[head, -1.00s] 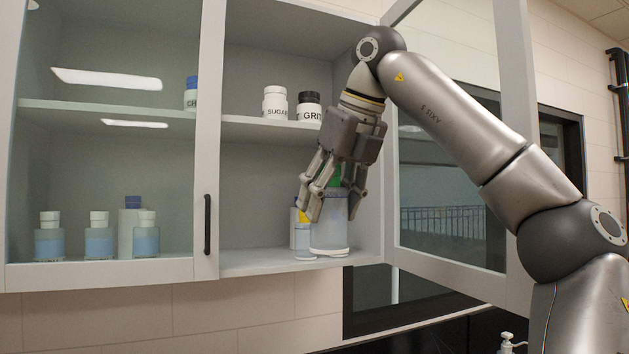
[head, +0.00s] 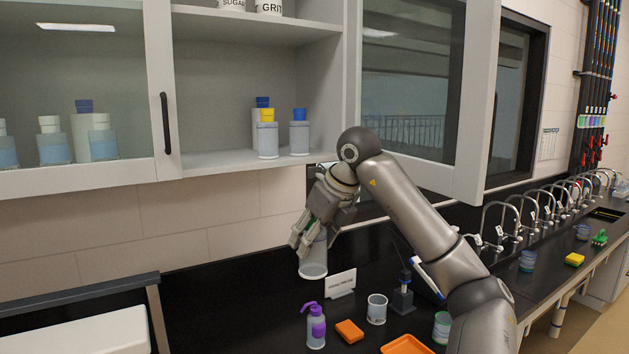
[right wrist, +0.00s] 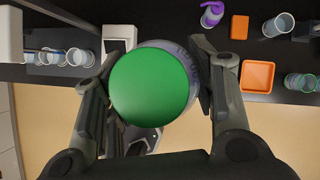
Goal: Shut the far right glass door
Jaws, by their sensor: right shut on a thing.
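The far right glass door (head: 418,95) of the wall cabinet stands open, swung out to the right of the cabinet opening. My right gripper (head: 312,240) is below the cabinet, over the black counter. It is shut on a clear jar (head: 313,267) with a green lid (right wrist: 153,85), which fills the middle of the right wrist view. The closed left glass door (head: 80,80) has a black handle (head: 165,123). My left gripper is not in view.
In the open cabinet stand a yellow-capped bottle (head: 267,139) and a blue-capped bottle (head: 299,137). The counter (head: 215,310) holds a white sign (head: 341,283), a purple spray bottle (head: 316,327), an orange sponge (head: 349,331) and a beaker (head: 377,309). Its left part is clear.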

